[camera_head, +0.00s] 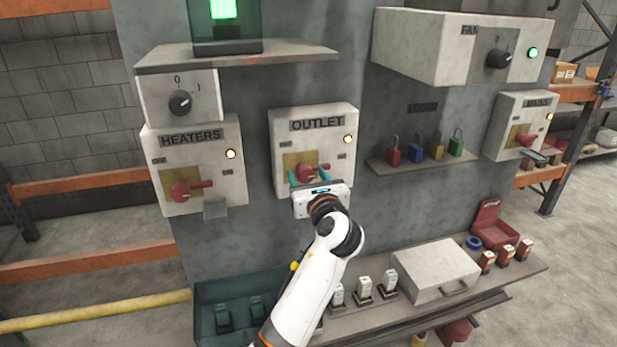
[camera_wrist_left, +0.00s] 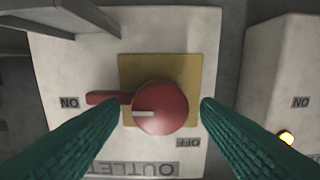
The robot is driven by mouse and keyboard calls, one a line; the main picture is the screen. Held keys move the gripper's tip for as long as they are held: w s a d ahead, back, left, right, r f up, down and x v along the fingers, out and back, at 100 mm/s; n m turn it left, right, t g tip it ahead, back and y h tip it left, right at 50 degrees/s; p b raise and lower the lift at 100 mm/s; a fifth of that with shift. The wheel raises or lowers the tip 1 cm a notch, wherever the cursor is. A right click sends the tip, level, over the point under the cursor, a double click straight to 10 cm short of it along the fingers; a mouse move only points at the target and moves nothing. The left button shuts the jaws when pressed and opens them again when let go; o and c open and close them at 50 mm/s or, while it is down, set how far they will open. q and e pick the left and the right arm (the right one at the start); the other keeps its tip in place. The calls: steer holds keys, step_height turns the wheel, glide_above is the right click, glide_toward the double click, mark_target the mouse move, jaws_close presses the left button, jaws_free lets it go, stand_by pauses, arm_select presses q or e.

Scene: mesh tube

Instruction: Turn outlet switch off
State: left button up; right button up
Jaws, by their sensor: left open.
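The outlet box (camera_head: 313,124) is white, labelled OUTLET, with a lit yellowish lamp at its upper right. Its red rotary switch (camera_head: 307,172) sits on a yellow plate, with the lever pointing right towards ON. The wrist view is upside down; there the red switch (camera_wrist_left: 165,112) has its lever pointing left, near the ON label (camera_wrist_left: 69,103), and the OFF label (camera_wrist_left: 188,142) is at lower right. My left gripper (camera_head: 312,177) is open in front of the switch, its teal fingers on either side of the knob. One fingertip is close to the lever; contact cannot be told. My right gripper is not in view.
The heaters box (camera_head: 197,160) is to the left, the fan box (camera_head: 430,45) upper right, and the mains box (camera_head: 508,115) far right. A shelf of coloured padlocks (camera_head: 425,160) is right of the outlet. A lower shelf holds a grey case (camera_head: 435,265).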

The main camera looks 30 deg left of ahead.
arm_select(q)
steer(key=c, duration=1)
